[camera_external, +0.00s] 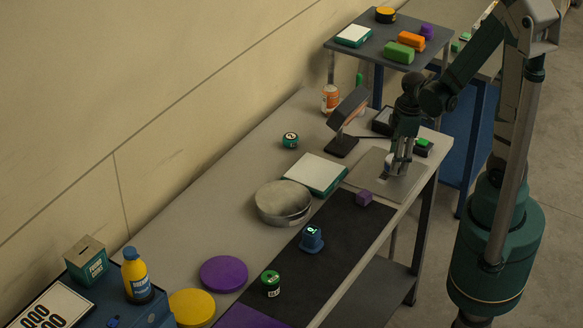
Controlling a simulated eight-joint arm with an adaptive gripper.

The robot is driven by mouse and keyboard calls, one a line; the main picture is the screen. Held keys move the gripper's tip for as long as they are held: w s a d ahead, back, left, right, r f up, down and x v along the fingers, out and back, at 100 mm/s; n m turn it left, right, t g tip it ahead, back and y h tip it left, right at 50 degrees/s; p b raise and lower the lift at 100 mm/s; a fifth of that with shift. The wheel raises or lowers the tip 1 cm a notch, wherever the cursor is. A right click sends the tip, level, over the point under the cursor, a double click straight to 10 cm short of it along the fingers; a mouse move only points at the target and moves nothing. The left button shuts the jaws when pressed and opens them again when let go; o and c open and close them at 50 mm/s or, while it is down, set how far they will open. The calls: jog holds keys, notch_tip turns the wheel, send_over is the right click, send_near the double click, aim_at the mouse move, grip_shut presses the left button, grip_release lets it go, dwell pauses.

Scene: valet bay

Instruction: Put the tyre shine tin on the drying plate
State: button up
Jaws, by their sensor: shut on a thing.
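My gripper (396,166) is low over a flat grey plate (404,190) at the right end of the long table. It is shut on a small pale thing with a bluish part (390,160), partly hidden by the fingers. I cannot read a label on it, or tell whether it touches the plate. This flat plate may be the drying plate; no label shows. Other small tins stand apart: a green and black one (290,140) near the table's middle, a green one (271,284) at the black mat's near end, and a yellow and black one (385,14) on the raised shelf.
A purple cube (364,198) and a blue tub (312,239) are on the black mat (337,244). A dark stand (345,125) rises left of my gripper. A white-topped box (316,174) and a round metal pan (284,202) lie further left.

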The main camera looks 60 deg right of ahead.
jog(key=shift+f, duration=0.4)
jog(key=shift+f, duration=0.2)
jog(key=o, duration=1)
jog(key=shift+r, duration=0.4)
jog(key=shift+s+d+r+p, duration=0.2)
jog(key=shift+r+p, duration=0.2)
jog(key=shift+r, duration=1.55)
jog(key=shift+s+d+r+p, duration=0.1)
jog(key=shift+s+r+p, duration=0.2)
jog(key=shift+r, duration=1.6)
jog(key=shift+s+d+r+p, duration=0.15)
jog(key=shift+r+p, duration=0.3)
jog(key=shift+r, duration=1.5)
jog(key=shift+w+r, duration=0.1)
